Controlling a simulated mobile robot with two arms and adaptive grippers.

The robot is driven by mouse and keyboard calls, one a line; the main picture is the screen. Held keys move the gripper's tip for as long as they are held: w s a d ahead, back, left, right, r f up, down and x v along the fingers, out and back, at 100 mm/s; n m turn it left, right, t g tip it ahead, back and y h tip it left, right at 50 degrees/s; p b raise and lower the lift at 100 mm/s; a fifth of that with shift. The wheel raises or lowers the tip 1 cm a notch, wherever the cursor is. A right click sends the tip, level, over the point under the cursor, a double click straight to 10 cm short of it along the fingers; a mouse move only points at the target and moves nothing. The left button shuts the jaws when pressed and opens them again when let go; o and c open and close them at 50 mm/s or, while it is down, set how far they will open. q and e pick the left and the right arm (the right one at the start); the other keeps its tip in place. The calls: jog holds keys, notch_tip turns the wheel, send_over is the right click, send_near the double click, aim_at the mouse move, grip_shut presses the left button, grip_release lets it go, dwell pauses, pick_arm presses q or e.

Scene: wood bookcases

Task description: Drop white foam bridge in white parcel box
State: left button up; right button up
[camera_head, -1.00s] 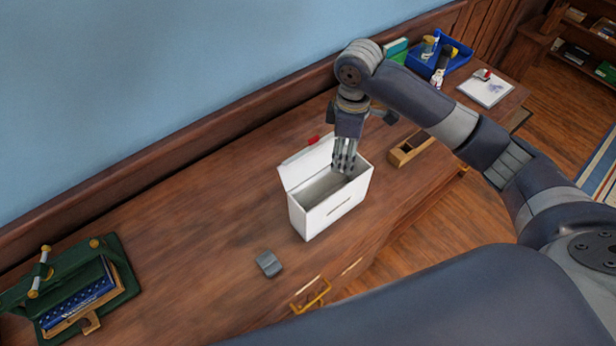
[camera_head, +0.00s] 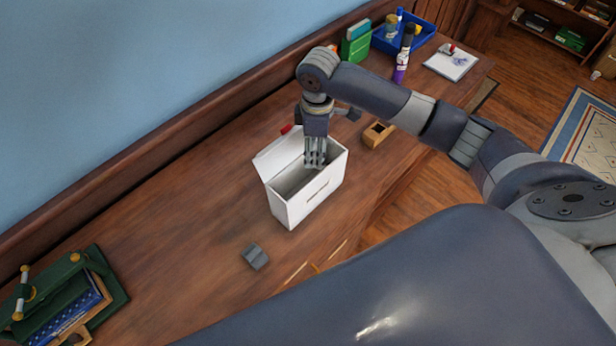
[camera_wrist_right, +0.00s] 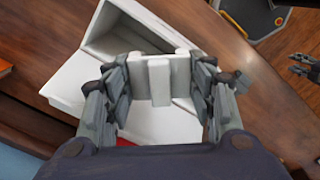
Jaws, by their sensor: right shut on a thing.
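The white parcel box (camera_head: 310,198) stands on the wooden desk with its lid (camera_head: 280,155) raised at the back left. My right gripper (camera_head: 315,166) points down into the box's open top. In the right wrist view my right gripper (camera_wrist_right: 158,85) is shut on the white foam bridge (camera_wrist_right: 158,76), held between its fingers against the white box (camera_wrist_right: 97,20) behind. In the head view the bridge is hidden by the fingers and box wall. My left gripper (camera_wrist_right: 299,65) shows small at the right edge of the wrist view, its fingers apart.
A grey block (camera_head: 255,256) lies in front of the box. A wooden holder (camera_head: 378,134) stands to its right. A blue tray (camera_head: 415,38), a purple marker (camera_head: 402,66) and a notepad (camera_head: 451,64) lie farther back. A green organizer (camera_head: 105,280) sits at lower left.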

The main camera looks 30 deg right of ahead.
jog(key=o, duration=0.8)
notch_tip(320, 180, up, 12)
dwell(0.5)
